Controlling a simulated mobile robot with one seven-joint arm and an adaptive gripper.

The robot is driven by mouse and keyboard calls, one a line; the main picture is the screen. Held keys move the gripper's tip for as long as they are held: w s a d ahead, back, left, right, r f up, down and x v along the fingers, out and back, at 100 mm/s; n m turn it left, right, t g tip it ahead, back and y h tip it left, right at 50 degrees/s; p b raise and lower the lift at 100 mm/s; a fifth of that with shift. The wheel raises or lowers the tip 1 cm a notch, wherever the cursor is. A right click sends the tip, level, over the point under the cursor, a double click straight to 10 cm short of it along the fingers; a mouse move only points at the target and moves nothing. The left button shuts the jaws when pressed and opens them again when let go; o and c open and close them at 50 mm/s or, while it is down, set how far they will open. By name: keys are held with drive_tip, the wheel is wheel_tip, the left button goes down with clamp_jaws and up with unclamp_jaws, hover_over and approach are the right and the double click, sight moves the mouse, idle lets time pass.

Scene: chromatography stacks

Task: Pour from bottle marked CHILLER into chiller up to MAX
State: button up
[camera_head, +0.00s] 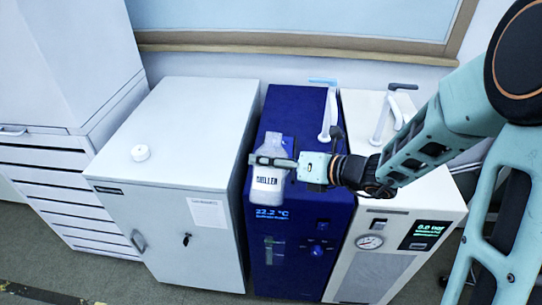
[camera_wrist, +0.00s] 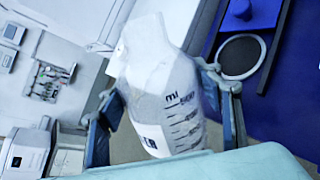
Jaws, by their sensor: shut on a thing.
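A dark round opening (camera_wrist: 241,57) shows on the blue surface in the wrist view. The MAX mark is unreadable.
A white cabinet (camera_head: 170,125) stands left of the chiller with a round white cap (camera_head: 140,153) on top. A white unit with a gauge (camera_head: 369,242) stands right. Upright handle-like fittings (camera_head: 328,112) rise behind.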

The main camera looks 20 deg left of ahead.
idle(0.3)
drive_tip(key=shift+r+p, duration=0.1)
drive_tip(key=shift+p, duration=0.8)
drive_tip(key=shift+s+f+m+g+p, duration=0.1)
drive_tip(key=shift+f+m+g+p, duration=0.25)
drive_tip(key=shift+p, duration=0.3)
drive_tip(key=shift+m+g+p, duration=0.25)
drive_tip(key=shift+p, duration=0.55)
drive_tip(key=shift+s+f+h+p, duration=0.1)
drive_tip(key=shift+f+h+p, duration=0.2)
drive_tip(key=shift+p, duration=0.25)
drive_tip(key=shift+m+g+p, duration=0.3)
drive_tip(key=shift+m+p, duration=0.1)
drive_tip(key=shift+p, duration=0.55)
drive_tip(key=shift+f+m+g+h+p, duration=0.3)
drive_tip(key=shift+f+m+g+p, duration=0.25)
drive_tip(key=shift+p, duration=1.1)
drive_tip(key=shift+f+g+p, duration=0.25)
drive_tip(key=shift+p, duration=0.8)
drive_tip(key=shift+f, duration=0.2)
